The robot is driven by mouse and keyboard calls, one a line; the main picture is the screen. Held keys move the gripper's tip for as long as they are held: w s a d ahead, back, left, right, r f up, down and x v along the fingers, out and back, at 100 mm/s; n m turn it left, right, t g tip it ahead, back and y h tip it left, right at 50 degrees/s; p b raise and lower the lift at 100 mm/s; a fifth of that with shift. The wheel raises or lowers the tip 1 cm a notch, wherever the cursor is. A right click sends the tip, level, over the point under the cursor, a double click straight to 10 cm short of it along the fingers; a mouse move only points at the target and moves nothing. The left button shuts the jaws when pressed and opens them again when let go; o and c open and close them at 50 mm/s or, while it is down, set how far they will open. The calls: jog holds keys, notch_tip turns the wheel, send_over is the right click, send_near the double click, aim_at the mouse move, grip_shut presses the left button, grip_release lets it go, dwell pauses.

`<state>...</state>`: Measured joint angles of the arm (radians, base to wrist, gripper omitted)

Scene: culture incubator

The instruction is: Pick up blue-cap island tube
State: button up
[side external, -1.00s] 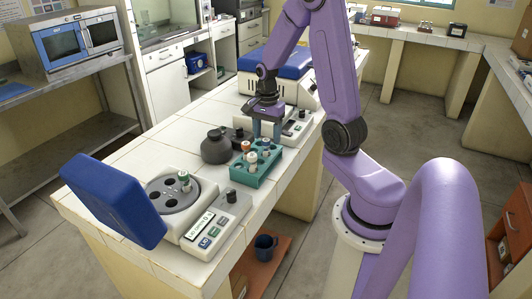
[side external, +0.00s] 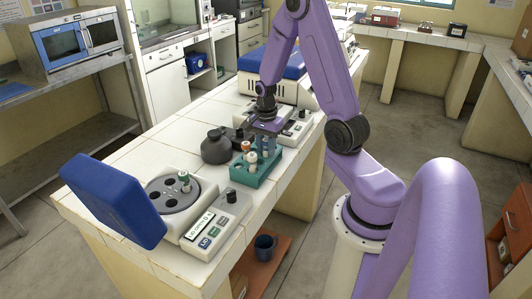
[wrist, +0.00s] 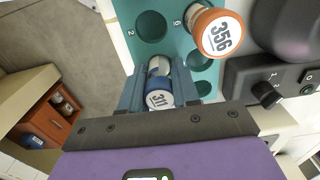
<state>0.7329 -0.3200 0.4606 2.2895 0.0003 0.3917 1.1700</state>
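The blue-cap tube (wrist: 158,100) stands between my gripper's two fingers in the wrist view. Its cap reads 311 and its pale body shows beyond it. It is by the teal rack (wrist: 150,27), which also shows in the side view (side external: 262,177). My gripper (wrist: 160,84) has one finger on each side of the tube, very close to it; I cannot tell whether they press on it.
An orange-cap tube (wrist: 215,32) marked 356 stands close beside the right finger. An open blue-lidded centrifuge (side external: 172,194) stands nearer. Bare white bench lies left of the bottle.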

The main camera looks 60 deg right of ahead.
jog(key=shift+c, duration=0.5)
jog(key=shift+r, duration=0.1)
jog(key=shift+r, duration=0.2)
notch_tip(320, 180, up, 19)
jog(key=w+a+n, duration=0.4)
jog(key=w+a, duration=0.9)
jog(key=a, duration=0.3)
jog(key=w+a+n, duration=0.2)
jog(key=w+a, duration=0.1)
jog(key=a, duration=1.4)
notch_tip(320, 180, down, 11)
jog(key=shift+w+d, duration=0.15)
jog(key=shift+w, duration=0.05)
jog(key=shift+f, duration=0.5)
